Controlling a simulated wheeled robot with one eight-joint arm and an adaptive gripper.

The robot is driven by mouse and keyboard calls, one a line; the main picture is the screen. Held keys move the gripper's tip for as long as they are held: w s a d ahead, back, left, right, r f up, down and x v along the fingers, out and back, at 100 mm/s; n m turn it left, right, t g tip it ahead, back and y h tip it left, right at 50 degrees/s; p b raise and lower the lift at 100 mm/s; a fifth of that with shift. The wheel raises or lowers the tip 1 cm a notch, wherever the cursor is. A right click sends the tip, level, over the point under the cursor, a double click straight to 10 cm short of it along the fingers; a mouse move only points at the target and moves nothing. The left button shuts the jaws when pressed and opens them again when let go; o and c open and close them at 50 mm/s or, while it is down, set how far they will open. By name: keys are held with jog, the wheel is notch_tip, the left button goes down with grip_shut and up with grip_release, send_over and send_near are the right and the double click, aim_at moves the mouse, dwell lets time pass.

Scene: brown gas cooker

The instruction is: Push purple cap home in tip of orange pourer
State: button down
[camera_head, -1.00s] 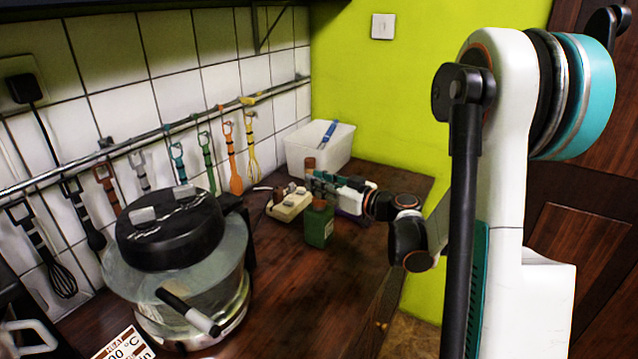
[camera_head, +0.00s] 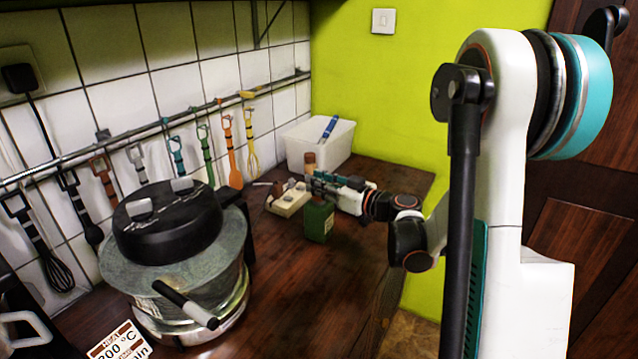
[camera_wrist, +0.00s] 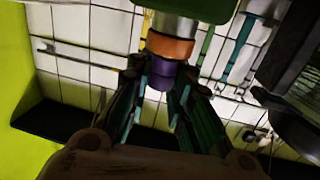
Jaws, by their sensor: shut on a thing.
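The green bottle (camera_head: 318,221) stands upright on the dark wooden counter in the head view. In the wrist view its green body (camera_wrist: 185,8) is at the top edge, with a silver neck and the orange pourer (camera_wrist: 170,46) below. The purple cap (camera_wrist: 161,69) is against the pourer, in line with it; how deep it sits cannot be told. My gripper (camera_wrist: 160,80) is shut on the purple cap, one finger on each side. In the head view my gripper (camera_head: 318,184) is just above the green bottle and hides the cap.
A large pot with a black lid (camera_head: 168,222) stands at the front left. Utensils hang from a wall rail (camera_head: 150,128). Counter in front of the bottle is clear.

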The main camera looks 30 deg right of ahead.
jog(key=shift+f, duration=0.25)
jog(key=c, duration=1.4)
grip_release()
jog(key=shift+o, duration=0.2)
jog(key=shift+s, duration=0.1)
jog(key=v, duration=1.1)
jog(key=shift+s+d, duration=0.2)
jog(key=shift+s, duration=0.2)
jog(key=shift+r, duration=0.1)
